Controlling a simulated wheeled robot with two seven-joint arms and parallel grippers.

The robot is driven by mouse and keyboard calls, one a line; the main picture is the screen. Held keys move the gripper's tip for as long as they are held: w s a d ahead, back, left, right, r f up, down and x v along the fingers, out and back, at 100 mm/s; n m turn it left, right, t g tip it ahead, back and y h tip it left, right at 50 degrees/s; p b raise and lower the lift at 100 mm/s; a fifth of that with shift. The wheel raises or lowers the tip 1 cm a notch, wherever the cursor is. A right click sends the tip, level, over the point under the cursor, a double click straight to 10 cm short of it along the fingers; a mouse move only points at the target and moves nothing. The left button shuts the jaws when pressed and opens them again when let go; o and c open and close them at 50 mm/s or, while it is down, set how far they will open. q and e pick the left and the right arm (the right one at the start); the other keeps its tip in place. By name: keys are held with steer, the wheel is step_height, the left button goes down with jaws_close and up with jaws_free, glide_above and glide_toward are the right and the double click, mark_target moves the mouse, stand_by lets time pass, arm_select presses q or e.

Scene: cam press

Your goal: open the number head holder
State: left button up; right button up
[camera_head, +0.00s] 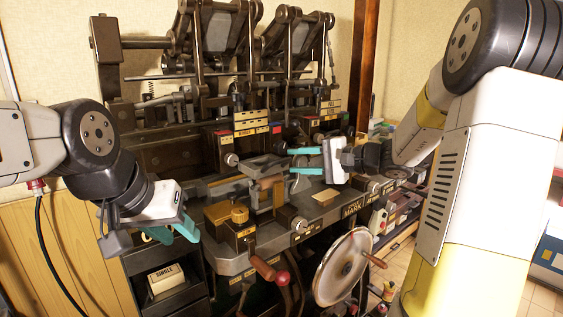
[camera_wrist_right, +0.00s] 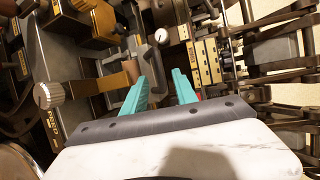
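I cannot tell for sure which part of the press is the number head holder. A dark grey bracket (camera_head: 264,166) sits above a brown block (camera_head: 268,192) in the middle of the press. My right gripper (camera_head: 298,161) is open and empty, its teal fingers pointing left towards this bracket. In the right wrist view the open fingers (camera_wrist_right: 162,76) are apart with nothing between them, and a grey bar-shaped handle (camera_wrist_right: 154,54) lies just beyond the tips. My left gripper (camera_head: 178,233) hangs low at the left, away from the bracket; its fingers overlap in the view.
The press (camera_head: 170,150) has tall dark linkages behind. A yellow-brown block with a knob (camera_head: 228,215), a red-ended handle (camera_head: 268,270) and a large metal wheel (camera_head: 340,268) are in front. A box marked SINGLE (camera_head: 166,278) sits in a dark shelf at lower left.

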steer(key=v, duration=0.2)
steer(key=shift+s+d, duration=0.2)
steer(key=shift+d, duration=0.1)
steer(key=s+a+f+n+g+h, duration=0.1)
steer(key=s+a+n+g+h, duration=0.2)
steer(key=s, duration=0.5)
steer(key=s+a+f+n+g+h, duration=0.1)
steer(key=s+a+n+g+h, duration=0.15)
steer(key=s, duration=0.65)
steer(key=s+d+f+n+t+h, duration=0.1)
steer(key=s+d+n+t+h, duration=0.2)
steer(key=s+d+h, duration=0.2)
steer(key=s+d, duration=0.1)
steer(key=s, duration=0.1)
steer(key=shift+s+d, duration=0.25)
steer(key=shift+d, duration=0.15)
